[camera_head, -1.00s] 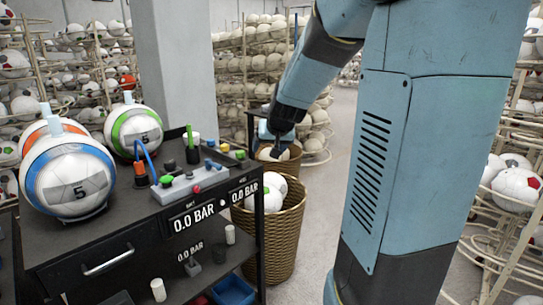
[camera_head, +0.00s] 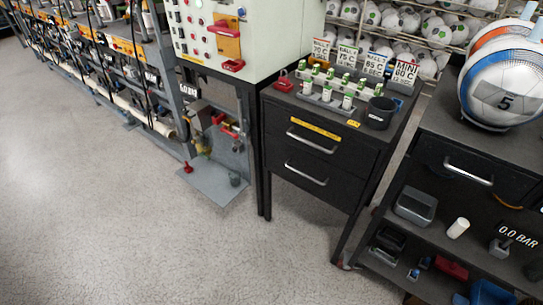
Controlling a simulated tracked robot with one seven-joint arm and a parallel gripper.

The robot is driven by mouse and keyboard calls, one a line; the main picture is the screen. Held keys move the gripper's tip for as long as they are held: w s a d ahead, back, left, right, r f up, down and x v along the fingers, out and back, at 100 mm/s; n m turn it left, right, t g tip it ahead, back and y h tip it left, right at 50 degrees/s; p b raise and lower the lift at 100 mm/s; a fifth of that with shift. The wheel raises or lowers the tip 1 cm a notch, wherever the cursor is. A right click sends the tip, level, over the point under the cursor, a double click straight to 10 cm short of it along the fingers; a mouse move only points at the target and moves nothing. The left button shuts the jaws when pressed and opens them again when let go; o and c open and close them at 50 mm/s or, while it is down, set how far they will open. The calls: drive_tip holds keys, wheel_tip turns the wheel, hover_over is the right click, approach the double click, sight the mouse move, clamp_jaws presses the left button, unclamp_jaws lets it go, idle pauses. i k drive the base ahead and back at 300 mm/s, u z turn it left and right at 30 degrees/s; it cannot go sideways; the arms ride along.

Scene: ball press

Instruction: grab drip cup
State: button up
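A dark open cup (camera_head: 380,112) with a small white label stands upright on the right front of the black two-drawer cabinet (camera_head: 320,158). A smaller dark grey cup (camera_head: 235,180) stands on the low metal plate (camera_head: 212,184) under the cream control box. I cannot tell for sure which of the two is the drip cup. My gripper is not in view, and no part of my arm shows.
The cabinet top holds small bottles and sign cards (camera_head: 345,58). A dark shelf unit (camera_head: 440,205) with balls stands at right. The grey floor (camera_head: 110,220) at left and front is clear.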

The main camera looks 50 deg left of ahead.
sight(235, 175)
drive_tip(key=z, duration=0.85)
drive_tip(key=i, duration=0.1)
drive_tip(key=u, duration=3.2)
drive_tip(key=k, duration=0.85)
drive_tip(key=u, duration=0.15)
drive_tip(key=i, duration=0.85)
drive_tip(key=z, duration=0.1)
